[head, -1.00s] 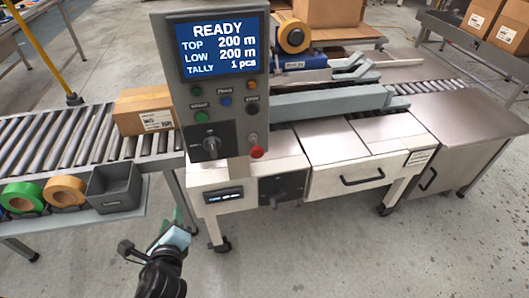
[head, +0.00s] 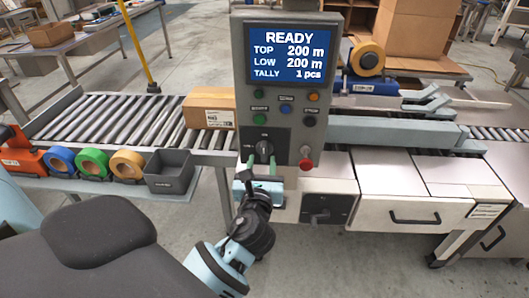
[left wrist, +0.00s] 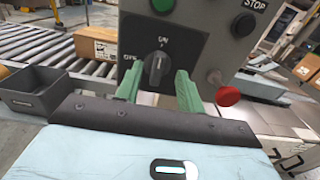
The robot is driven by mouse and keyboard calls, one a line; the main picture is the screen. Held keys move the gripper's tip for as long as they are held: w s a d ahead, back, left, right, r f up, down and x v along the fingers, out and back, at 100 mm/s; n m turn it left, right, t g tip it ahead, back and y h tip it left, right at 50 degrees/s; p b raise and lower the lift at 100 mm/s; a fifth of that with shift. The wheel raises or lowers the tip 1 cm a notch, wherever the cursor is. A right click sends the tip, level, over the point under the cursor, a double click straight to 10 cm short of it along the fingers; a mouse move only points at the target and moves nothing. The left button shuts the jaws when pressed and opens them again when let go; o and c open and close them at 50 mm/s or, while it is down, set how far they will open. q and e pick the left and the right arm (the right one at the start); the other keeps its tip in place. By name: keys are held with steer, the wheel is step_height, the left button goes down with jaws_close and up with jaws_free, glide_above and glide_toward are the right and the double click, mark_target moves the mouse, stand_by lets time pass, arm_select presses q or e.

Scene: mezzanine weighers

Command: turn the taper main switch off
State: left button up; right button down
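The rotary switch (head: 265,148) sits on a dark plate low on the grey control panel (head: 240,100). In the left wrist view its black knob (left wrist: 156,68) stands upright, pointing at the ON label, with OFF at its left. My left gripper (head: 261,166) is just in front of the switch. Its green fingers (left wrist: 158,80) are apart, one on each side of the knob; I cannot tell whether they touch it. A second dark plate with a knob (head: 320,214) is on the machine's front, lower right. The display reads READY. My right gripper is not in view.
A red button (head: 306,164) is close to the right of the switch, with green, blue and orange buttons above. A grey bin (head: 170,170), tape rolls (head: 93,161) and a carton (head: 210,110) are at the left. Drawers (head: 405,200) are at the right.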

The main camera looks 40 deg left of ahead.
mark_target(264, 149)
arm_select(q)
steer(key=shift+x, duration=2.4)
jaws_close()
